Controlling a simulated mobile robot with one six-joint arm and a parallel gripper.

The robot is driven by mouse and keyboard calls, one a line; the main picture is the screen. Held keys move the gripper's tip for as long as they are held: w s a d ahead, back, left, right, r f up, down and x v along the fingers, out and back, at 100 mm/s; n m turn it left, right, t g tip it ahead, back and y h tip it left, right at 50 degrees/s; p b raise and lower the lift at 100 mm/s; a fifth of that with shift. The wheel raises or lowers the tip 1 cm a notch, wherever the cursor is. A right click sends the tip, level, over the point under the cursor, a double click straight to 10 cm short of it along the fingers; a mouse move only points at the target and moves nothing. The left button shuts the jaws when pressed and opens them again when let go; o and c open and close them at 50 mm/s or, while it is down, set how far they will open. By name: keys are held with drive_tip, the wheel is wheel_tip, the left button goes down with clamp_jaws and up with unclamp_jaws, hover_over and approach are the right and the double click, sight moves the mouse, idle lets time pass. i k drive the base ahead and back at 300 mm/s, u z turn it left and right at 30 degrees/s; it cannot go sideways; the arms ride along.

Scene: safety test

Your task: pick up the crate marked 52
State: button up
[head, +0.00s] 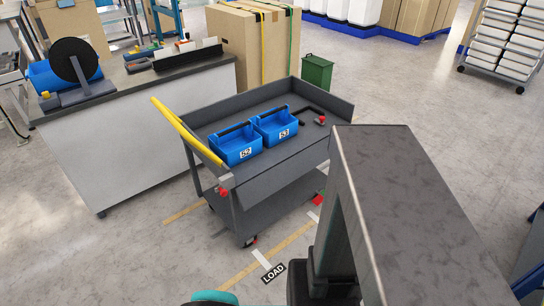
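The blue crate marked 52 (235,157) stands on the top deck of a grey cart (290,152).
The cart has a yellow push handle (186,131) on its left, and a black and red item (318,118) on its deck. A workbench (140,130) stands left. A green bin (317,75) and cardboard boxes (238,45) are behind. A LOAD floor label (273,272) lies in front.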

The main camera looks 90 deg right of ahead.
sight(235, 144)
drive_tip(key=k, duration=0.2)
drive_tip(key=z, duration=3.05)
drive_tip(key=i, duration=0.6)
drive_tip(key=z, duration=0.05)
drive_tip(key=k, duration=0.4)
drive_tip(key=z, duration=0.05)
